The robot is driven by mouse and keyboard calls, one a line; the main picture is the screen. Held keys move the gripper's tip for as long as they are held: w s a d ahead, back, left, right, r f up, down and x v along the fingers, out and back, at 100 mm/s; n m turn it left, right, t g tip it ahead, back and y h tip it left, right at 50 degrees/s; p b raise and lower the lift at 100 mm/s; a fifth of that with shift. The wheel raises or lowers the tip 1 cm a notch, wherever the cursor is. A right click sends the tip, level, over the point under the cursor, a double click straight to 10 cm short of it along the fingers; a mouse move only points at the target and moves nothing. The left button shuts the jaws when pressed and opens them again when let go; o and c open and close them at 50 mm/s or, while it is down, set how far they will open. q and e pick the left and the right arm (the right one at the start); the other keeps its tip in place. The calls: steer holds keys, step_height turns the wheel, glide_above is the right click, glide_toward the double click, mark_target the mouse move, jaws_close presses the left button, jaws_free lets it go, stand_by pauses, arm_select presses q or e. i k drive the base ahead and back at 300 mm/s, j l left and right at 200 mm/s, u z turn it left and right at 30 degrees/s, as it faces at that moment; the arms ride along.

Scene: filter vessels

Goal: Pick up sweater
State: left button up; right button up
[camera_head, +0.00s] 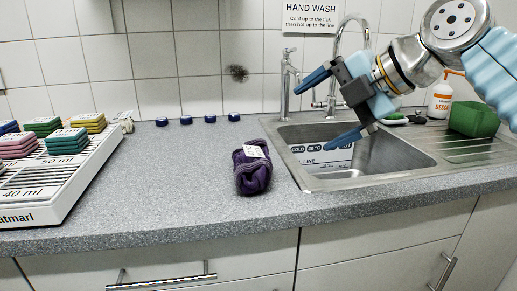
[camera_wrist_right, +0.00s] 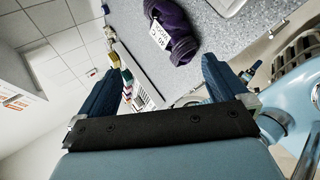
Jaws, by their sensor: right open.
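The sweater (camera_head: 251,175) is a dark purple folded bundle with a white tag, lying on the grey counter just left of the sink. It also shows at the top of the right wrist view (camera_wrist_right: 177,42), beyond the fingertips. My right gripper (camera_head: 338,108) is open and empty, with blue fingers spread above the left part of the sink. It is up and to the right of the sweater and apart from it. In the right wrist view nothing is between the fingers (camera_wrist_right: 160,85). My left gripper is not in view.
A steel sink (camera_head: 400,158) with a tap (camera_head: 334,80) lies right of the sweater. A white rack (camera_head: 62,180) with coloured stacks stands at the left. Several blue caps (camera_head: 186,120) line the wall. A green tub (camera_head: 474,119) sits on the drainer. The counter left of the sweater is clear.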

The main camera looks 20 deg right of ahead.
mark_target(253, 170)
steer(key=k, duration=1)
